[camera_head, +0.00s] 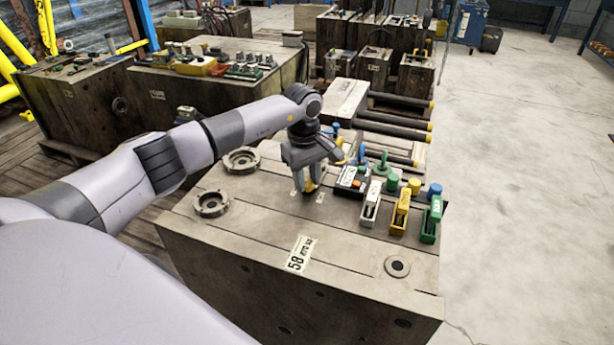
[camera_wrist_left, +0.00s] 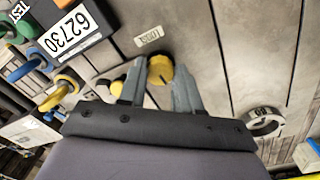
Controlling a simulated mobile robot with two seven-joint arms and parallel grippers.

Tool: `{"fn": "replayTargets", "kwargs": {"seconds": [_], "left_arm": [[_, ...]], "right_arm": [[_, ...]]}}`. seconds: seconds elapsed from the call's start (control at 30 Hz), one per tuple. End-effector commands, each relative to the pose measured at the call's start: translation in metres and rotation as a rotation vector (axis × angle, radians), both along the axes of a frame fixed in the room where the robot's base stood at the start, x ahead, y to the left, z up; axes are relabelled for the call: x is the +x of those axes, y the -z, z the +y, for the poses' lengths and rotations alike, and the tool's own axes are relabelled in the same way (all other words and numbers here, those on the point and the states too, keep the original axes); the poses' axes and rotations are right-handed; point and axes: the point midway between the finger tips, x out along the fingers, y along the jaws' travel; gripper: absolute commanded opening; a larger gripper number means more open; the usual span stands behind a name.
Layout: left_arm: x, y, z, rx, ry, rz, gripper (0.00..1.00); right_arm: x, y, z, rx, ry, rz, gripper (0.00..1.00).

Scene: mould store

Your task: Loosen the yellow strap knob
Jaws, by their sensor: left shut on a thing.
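The yellow knob (camera_head: 309,185) is on top of the large brown mould block (camera_head: 230,245). It also shows in the left wrist view (camera_wrist_left: 160,68), between the fingertips. My left gripper (camera_head: 308,189) points down over it and is shut on it, with one finger on either side. The fingers hide part of the knob, and I cannot make out a strap. A small white label (camera_wrist_left: 149,36) lies on the block beside the knob. My right gripper is not in view.
Right of the gripper stand a dark box with buttons (camera_head: 350,181) and white (camera_head: 371,205), yellow (camera_head: 400,213) and green (camera_head: 431,220) clamps. Two metal rings (camera_head: 211,204) (camera_head: 241,160) lie to the left. The block's front top is mostly clear.

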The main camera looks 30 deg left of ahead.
Motion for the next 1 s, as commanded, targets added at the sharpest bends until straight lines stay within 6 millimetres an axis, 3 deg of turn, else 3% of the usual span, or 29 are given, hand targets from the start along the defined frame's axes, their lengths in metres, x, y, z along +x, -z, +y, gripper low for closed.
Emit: {"fn": "replayTargets", "kwargs": {"seconds": [1.0], "left_arm": [[0.001, -0.002, -0.001, 0.001, -0.952, 0.0, 0.03]], "right_arm": [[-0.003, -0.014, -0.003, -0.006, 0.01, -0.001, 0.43]]}}
